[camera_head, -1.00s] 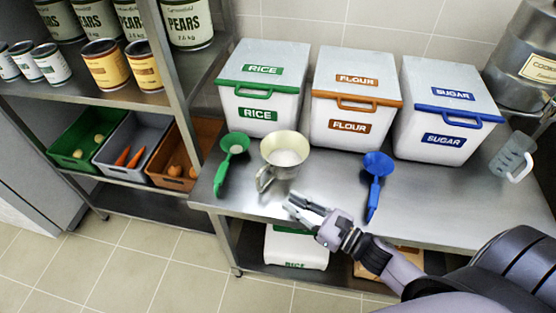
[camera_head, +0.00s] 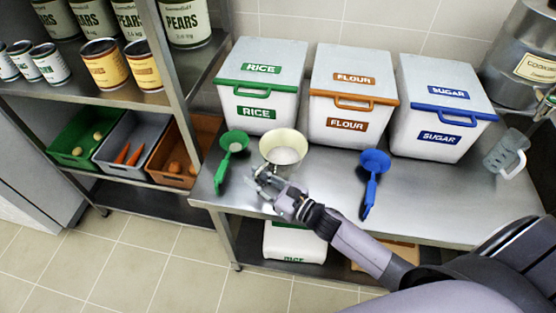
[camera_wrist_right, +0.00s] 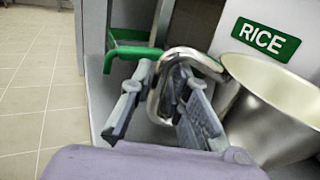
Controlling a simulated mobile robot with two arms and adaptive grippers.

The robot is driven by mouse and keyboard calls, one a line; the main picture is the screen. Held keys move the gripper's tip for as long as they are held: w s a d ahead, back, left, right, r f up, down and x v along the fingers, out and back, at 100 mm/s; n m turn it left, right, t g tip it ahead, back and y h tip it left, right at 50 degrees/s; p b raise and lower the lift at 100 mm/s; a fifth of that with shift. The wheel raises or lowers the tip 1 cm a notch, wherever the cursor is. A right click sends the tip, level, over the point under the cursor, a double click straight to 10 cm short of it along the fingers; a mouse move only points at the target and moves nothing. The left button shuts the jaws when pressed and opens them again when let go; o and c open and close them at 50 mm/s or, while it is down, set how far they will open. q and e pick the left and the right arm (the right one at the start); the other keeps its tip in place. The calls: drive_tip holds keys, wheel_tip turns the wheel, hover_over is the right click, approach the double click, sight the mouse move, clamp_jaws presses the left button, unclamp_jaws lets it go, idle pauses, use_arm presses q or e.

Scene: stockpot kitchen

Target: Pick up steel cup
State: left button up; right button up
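The steel cup (camera_head: 283,150) stands upright on the steel table in front of the rice bin, its handle side toward my right gripper. In the wrist view the cup (camera_wrist_right: 275,118) fills the lower right and its looped handle (camera_wrist_right: 182,54) reaches left. My right gripper (camera_head: 264,180) is at the handle, low on the near side of the cup. In the wrist view its fingers (camera_wrist_right: 163,80) are apart, with part of the handle loop between them. I cannot tell whether either finger touches it. My left gripper is not in view.
A green scoop (camera_head: 233,144) lies close left of the cup, and a blue scoop (camera_head: 373,172) lies to the right. Rice (camera_head: 263,72), flour (camera_head: 350,80) and sugar (camera_head: 440,85) bins stand behind. A clear measuring jug (camera_head: 505,153) is at the far right.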

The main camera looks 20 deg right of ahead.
drive_tip(key=shift+c, duration=0.4)
clamp_jaws()
drive_tip(key=shift+r, duration=0.15)
